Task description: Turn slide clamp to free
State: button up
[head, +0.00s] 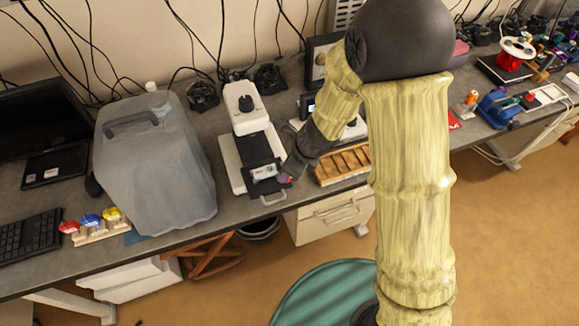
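A white bench device (237,107) stands on the grey bench left of my arm. It has a round black knob (245,103) on its upper body and a dark sliding bed (256,147) running toward the front. A small light block (264,172) sits at the bed's front end, with a metal loop handle (273,198) below it. Which part is the slide clamp is not clear. My gripper (286,179) is low at the right side of the bed's front end, close to the block. A small reddish part shows at its tip. Contact and finger opening are too small to tell.
A wooden slotted rack (343,163) lies right of my gripper. Red, blue and yellow knobs on a small stand (92,225) are at the far left. Cables hang along the wall.

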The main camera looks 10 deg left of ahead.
jog(key=shift+w, duration=0.1)
jog(key=shift+d+r, duration=0.15)
jog(key=shift+r, duration=0.35)
jog(key=p+v, duration=0.4)
jog(key=v, duration=1.2)
jog(key=shift+p, duration=0.4)
jog(key=shift+d+r, duration=0.1)
jog(key=shift+r, duration=0.05)
jog(key=s+d+f+n+h+b, duration=0.2)
jog(key=d+n, duration=0.7)
jog(key=n, duration=0.1)
jog(key=s+d+f+n+t+h+b, duration=0.1)
jog(key=s+d+f+n+h+b, duration=0.1)
jog(key=d+n, duration=0.7)
jog(key=shift+s+f+n+b, duration=0.55)
jog(key=shift+s+f+n, duration=0.25)
jog(key=shift+n, duration=0.2)
